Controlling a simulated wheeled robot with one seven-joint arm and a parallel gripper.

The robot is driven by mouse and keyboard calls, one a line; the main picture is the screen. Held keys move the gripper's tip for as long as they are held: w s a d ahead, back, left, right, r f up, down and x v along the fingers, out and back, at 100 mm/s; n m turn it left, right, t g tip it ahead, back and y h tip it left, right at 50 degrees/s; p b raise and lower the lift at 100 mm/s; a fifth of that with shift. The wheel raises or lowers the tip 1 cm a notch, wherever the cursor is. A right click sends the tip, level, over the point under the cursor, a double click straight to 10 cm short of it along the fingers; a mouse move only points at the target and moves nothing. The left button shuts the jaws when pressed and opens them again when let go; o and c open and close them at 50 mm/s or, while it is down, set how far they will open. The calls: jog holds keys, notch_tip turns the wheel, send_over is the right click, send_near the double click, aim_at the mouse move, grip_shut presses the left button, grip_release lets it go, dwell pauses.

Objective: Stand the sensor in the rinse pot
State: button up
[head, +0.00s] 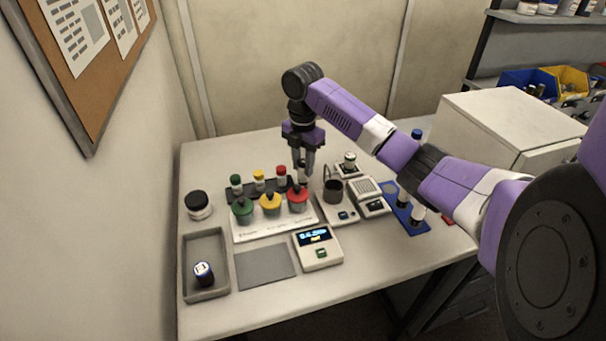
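My gripper (303,172) points straight down over the back right of the row of coloured pots, just behind the red pot (298,202). Its fingers look close together, with a small dark and pale shape at the tips. I cannot tell whether this is the sensor, or whether it is gripped. A dark open pot (333,191) stands on a pale device just right of the gripper; it may be the rinse pot, but no label is readable. A green pot (242,212) and a yellow pot (270,205) stand left of the red pot.
Small capped bottles (236,182) stand in a dark rack behind the pots. A meter with a lit display (318,250), a grey mat (265,268) and a grey tray (190,274) lie in front. A blue rack (417,231) is at right, partly behind my arm.

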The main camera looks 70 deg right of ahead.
grip_shut()
jog(key=shift+r, duration=0.1)
